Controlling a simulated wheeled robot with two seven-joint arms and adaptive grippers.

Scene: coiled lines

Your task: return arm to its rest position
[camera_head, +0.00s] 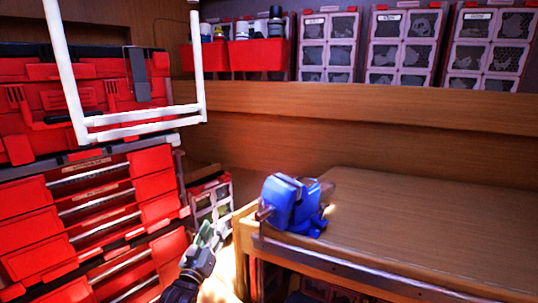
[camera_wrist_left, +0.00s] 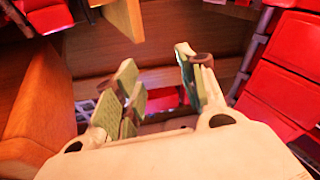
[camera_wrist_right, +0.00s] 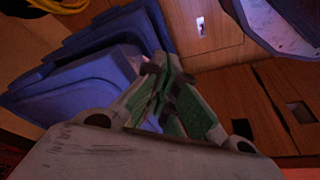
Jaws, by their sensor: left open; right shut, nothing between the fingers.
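My left gripper (camera_head: 212,236) shows low in the head view, between the red tool cabinet and the wooden workbench. In the left wrist view my left gripper (camera_wrist_left: 158,92) has its green-padded fingers spread apart with nothing between them. My right gripper (camera_wrist_right: 167,92) shows only in the right wrist view. Its green-padded fingers are together and hold nothing. Blue-grey bins (camera_wrist_right: 75,85) lie behind and to the left of its fingers. My right arm is not in the head view.
A red tool cabinet (camera_head: 90,215) fills the left side. A blue vise (camera_head: 292,204) sits on the near left corner of the wooden workbench (camera_head: 420,220), close to my left gripper. The bench top right of it is clear. Red bins (camera_head: 258,57) stand on the back ledge.

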